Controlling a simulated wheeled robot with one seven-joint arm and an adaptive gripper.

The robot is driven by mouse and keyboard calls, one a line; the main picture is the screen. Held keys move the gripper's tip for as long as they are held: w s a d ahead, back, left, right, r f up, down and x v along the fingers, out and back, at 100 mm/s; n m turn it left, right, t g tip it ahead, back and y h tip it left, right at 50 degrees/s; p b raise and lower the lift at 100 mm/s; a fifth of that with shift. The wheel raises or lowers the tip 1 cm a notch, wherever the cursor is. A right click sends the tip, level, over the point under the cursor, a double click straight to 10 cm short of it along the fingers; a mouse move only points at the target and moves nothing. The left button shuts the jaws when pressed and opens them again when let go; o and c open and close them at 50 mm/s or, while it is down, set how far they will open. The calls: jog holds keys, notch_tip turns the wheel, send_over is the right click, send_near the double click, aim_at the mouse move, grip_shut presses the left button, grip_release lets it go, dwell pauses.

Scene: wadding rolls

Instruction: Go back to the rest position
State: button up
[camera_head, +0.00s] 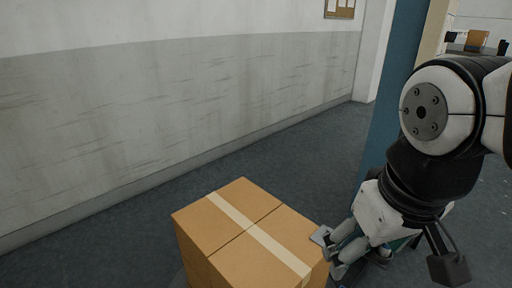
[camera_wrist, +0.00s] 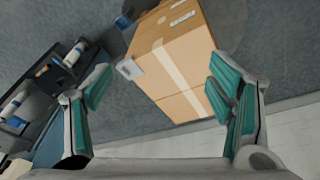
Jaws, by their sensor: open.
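My gripper (camera_head: 335,254) is at the right side of the cardboard box in the head view, at the end of my bent arm. In the wrist view my gripper (camera_wrist: 160,92) has its two teal-padded fingers spread wide apart, with nothing held between them. The closed cardboard box (camera_head: 240,222), with a pale tape strip along its top, stands at the bottom middle of the head view. The box also shows beyond the fingers in the wrist view (camera_wrist: 172,70). Whether the fingers touch the box is unclear.
A scuffed grey-white wall (camera_head: 180,95) runs behind the box. A blue upright panel (camera_head: 388,95) stands close to my arm. Dark shelving (camera_wrist: 48,85) with white-and-blue items is at left in the wrist view. The floor (camera_head: 300,165) between box and wall is clear.

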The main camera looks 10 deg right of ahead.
jog(key=s, duration=0.1)
jog(key=s+a, duration=0.1)
jog(key=shift+s+a+y, duration=0.15)
jog(key=shift+s+y, duration=0.25)
jog(key=shift+t, duration=0.8)
notch_tip(320, 180, up, 6)
jog(key=p, duration=0.4)
jog(key=shift+w+f, duration=0.1)
